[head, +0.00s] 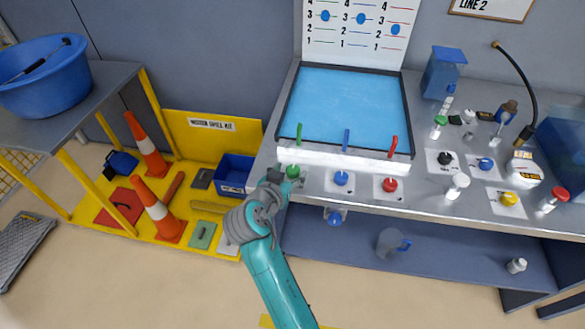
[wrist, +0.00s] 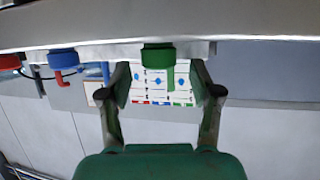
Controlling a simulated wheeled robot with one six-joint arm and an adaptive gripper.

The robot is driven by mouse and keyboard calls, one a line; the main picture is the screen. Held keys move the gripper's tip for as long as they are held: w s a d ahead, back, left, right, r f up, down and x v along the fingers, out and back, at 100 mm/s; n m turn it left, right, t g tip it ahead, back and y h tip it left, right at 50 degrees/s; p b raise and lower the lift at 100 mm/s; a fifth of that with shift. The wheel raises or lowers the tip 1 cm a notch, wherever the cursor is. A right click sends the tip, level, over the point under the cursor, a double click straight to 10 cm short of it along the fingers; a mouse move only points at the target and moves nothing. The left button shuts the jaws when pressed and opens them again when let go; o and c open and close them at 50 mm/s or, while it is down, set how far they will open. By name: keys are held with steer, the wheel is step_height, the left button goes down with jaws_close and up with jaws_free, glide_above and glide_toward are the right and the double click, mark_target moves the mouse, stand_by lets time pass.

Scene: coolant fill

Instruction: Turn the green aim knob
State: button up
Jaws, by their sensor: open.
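The green aim knob (head: 293,171) sits on the left end of the panel along the bench's front edge, with the green nozzle (head: 299,133) behind it. My gripper (head: 284,178) is at the knob and partly covers its mount. In the wrist view, the green knob (wrist: 158,55) shows between the two spread fingers of my gripper (wrist: 160,70), with a gap on each side. The fingers hold nothing; whether either touches the knob cannot be told.
The blue knob (head: 341,178) and red knob (head: 389,185) stand to the right along the same edge. A blue tray (head: 345,85) lies behind. The floor in front is clear.

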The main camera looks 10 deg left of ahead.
steer(key=shift+x, duration=1.45)
steer(key=c, duration=1.2)
steer(key=shift+o, duration=0.2)
steer(key=shift+d, duration=0.1)
steer(key=n+y, duration=0.2)
steer(key=y, duration=0.1)
steer(key=shift+d+n+t, duration=0.1)
steer(key=shift+n+t, duration=0.2)
steer(key=shift+n+y, duration=1.5)
steer(key=shift+y, duration=0.2)
steer(key=shift+g+y, duration=0.3)
steer(key=shift+g, duration=0.1)
